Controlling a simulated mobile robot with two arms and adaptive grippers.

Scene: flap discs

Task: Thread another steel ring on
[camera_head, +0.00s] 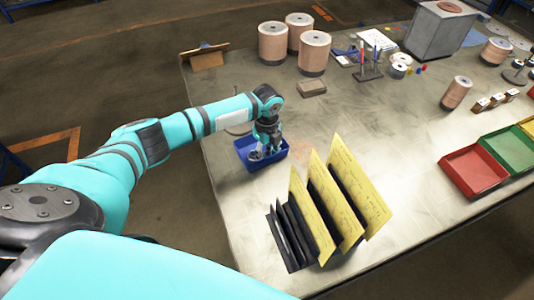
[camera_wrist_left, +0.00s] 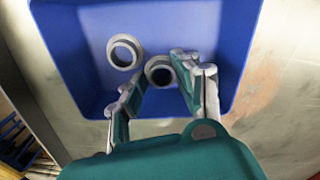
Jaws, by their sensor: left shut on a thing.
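A blue bin (camera_head: 276,163) stands near the left edge of the table, and its blue floor and walls fill much of the left wrist view (camera_wrist_left: 75,65). My left gripper (camera_head: 264,150) reaches down into it. In the wrist view its two fingers (camera_wrist_left: 155,84) are closed on a grey steel ring (camera_wrist_left: 157,61), which sits between the tips. Another steel ring (camera_wrist_left: 111,47) lies in the bin just left of the held one, apart from the fingers. In the head view the rings are too small to tell apart. My right gripper is not in view.
A dark rack with yellow sheets (camera_head: 345,195) stands in front of the bin. Copper-coloured cylinders (camera_head: 272,43) stand at the back. A pen stand (camera_head: 368,72), a grey box (camera_head: 437,35) and a red tray (camera_head: 473,171) stand farther right. The table's middle is clear.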

